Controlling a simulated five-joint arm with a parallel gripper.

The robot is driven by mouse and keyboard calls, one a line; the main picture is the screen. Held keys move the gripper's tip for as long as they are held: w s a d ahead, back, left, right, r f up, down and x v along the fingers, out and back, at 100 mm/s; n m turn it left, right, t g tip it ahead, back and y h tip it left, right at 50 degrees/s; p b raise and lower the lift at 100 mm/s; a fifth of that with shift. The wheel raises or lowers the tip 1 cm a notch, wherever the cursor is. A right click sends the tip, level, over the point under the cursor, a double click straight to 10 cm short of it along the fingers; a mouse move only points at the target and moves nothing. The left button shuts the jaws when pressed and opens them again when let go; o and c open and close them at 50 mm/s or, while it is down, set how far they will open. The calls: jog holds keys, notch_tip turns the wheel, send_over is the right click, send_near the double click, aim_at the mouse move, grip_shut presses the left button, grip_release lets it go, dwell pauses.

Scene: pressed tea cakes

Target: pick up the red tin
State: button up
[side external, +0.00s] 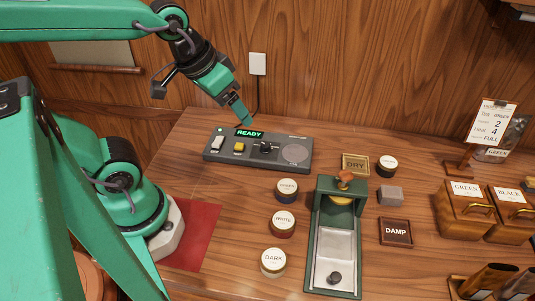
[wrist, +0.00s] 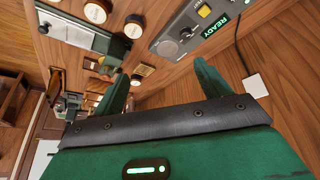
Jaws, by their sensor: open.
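The tin with the dark red body (side external: 282,232) stands upright on the table in the side view, left of the green press, with a pale lid marked WHITE. It stands between the GREEN-marked tin (side external: 287,190) and the DARK-marked tin (side external: 273,262). My gripper (side external: 246,119) is in the air above the back of the grey console, far from the red tin. In the wrist view my gripper (wrist: 162,80) is open with nothing between its two green fingers. Several pale-lidded tins show there beyond the fingers, but I cannot tell which is red.
The grey console (side external: 215,158) with a lit READY display lies at the back left. The green press (side external: 313,250) stands right of the tins. Wooden boxes (side external: 463,211) stand at the right.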

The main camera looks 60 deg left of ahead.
jog(key=w+d+f+n+g, duration=0.3)
jog(key=w+d+f, duration=0.1)
jog(key=d+f, duration=0.45)
jog(key=n+g, duration=0.2)
jog(key=n, duration=0.1)
send_over(283, 220)
notch_tip(283, 220, down, 7)
jog(key=shift+a, duration=0.15)
jog(key=shift+f, duration=0.1)
jog(key=shift+f, duration=1.25)
jog(key=shift+f, duration=2.55)
jog(key=c, duration=1.1)
